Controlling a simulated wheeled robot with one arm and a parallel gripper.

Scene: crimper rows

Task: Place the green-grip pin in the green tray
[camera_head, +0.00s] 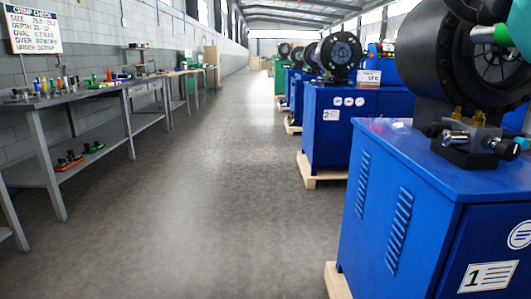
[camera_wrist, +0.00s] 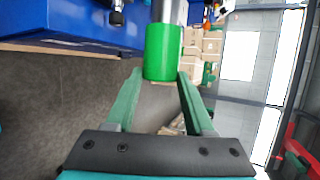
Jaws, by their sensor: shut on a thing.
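The green-grip pin is held in my gripper (camera_wrist: 160,88). In the wrist view its green grip (camera_wrist: 163,52) lies between the fingertips, with a grey metal shaft (camera_wrist: 170,11) pointing away from me. In the head view the pin (camera_head: 483,34) is at the upper right, in front of the round black crimper head (camera_head: 440,72). I cannot tell whether its tip is inside the head's opening. My teal gripper is partly cut off there. A small green tray (camera_head: 95,149) sits on the lower shelf of the left bench, holding small dark items.
Blue crimper machines (camera_head: 335,125) stand in a row on the right, on wooden pallets. A grey workbench (camera_head: 85,95) along the left wall carries tools, with an orange tray (camera_head: 71,166) on its lower shelf. The grey aisle floor (camera_head: 200,200) between is clear.

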